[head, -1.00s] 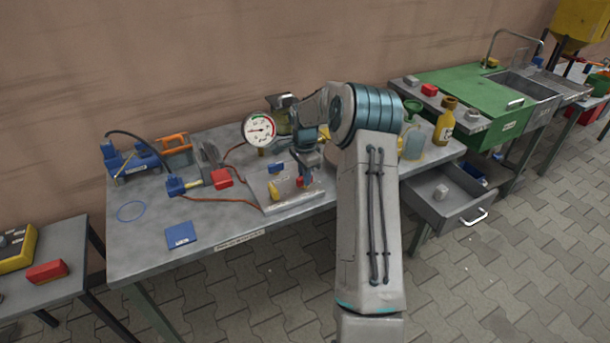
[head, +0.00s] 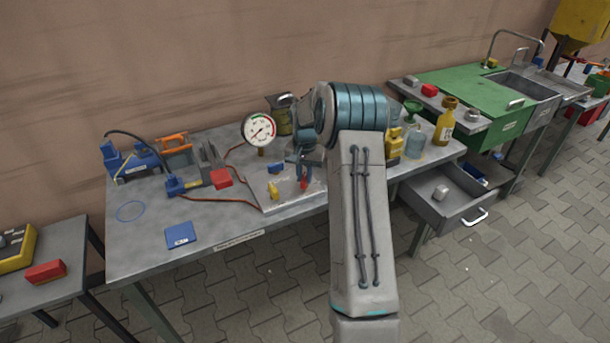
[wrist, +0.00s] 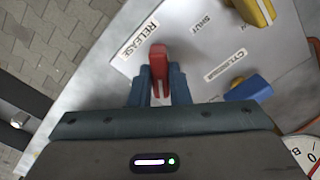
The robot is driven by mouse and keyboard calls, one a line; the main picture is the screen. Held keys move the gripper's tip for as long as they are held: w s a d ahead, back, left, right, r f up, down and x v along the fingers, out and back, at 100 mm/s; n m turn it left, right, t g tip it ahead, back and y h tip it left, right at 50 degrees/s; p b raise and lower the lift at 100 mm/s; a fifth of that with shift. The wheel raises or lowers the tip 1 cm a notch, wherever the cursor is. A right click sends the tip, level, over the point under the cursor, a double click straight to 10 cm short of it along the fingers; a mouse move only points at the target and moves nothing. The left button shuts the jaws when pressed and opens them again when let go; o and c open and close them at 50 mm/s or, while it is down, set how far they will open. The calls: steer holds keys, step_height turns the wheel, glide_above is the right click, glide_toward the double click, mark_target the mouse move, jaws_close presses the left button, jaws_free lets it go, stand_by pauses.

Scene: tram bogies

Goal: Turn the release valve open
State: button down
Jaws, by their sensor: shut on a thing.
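The release valve's red handle (wrist: 158,58) stands on a light panel beside a label reading RELEASE (wrist: 138,40). It also shows in the head view (head: 304,185). My gripper (wrist: 157,82) points down at the panel, with one blue finger on each side of the red handle, shut on it. In the head view my gripper (head: 303,168) is over the right part of the panel (head: 290,204). A yellow handle (head: 273,191) and a blue handle (head: 275,167) stand on the same panel, apart from my fingers. The handle's base is partly hidden.
A round pressure gauge (head: 259,129) stands behind the panel. A blue pump (head: 130,159) and a red-ended tool (head: 221,178) are to the left. Bottles (head: 414,144) stand right of my arm. An open drawer (head: 448,197) sticks out at the right. The table's front left is mostly clear.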

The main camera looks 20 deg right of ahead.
mark_target(304, 177)
steer(key=n, duration=0.4)
steer(key=shift+n, duration=1.9)
steer(key=c, duration=1.4)
jaws_free()
steer(key=shift+o, duration=0.2)
step_height(304, 177, up, 14)
